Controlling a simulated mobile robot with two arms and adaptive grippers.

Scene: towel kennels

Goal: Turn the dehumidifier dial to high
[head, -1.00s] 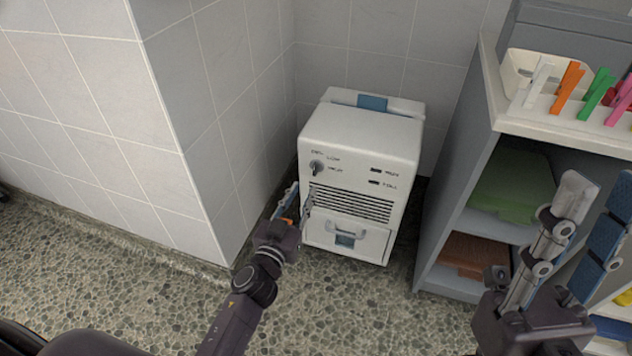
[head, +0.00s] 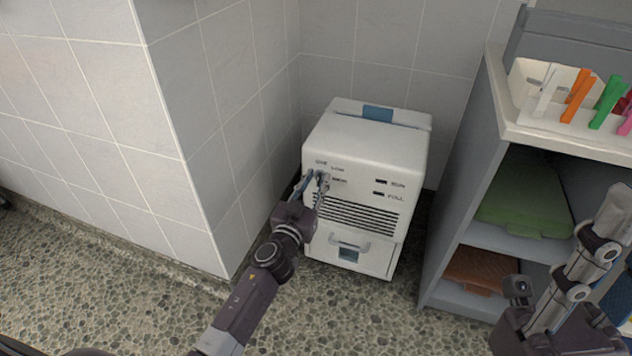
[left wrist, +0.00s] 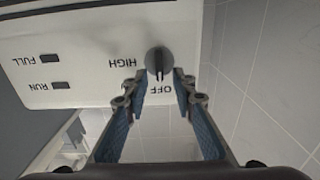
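The white dehumidifier (head: 365,145) stands on the floor in the corner. Its dark round dial (left wrist: 159,60) shows in the left wrist view, its ridge pointing toward the OFF label (left wrist: 160,90). The HIGH label (left wrist: 122,63) is left of the dial there, with the lettering upside down. My left gripper (left wrist: 159,80) is open, its fingertips on either side of the dial's lower part; contact cannot be told. In the head view the left gripper (head: 318,182) covers most of the dial. My right gripper (head: 612,255) is open and empty at the right edge, partly cut off.
Colored clips (head: 578,95) stand on top. A tiled wall (head: 240,130) is close on the left.

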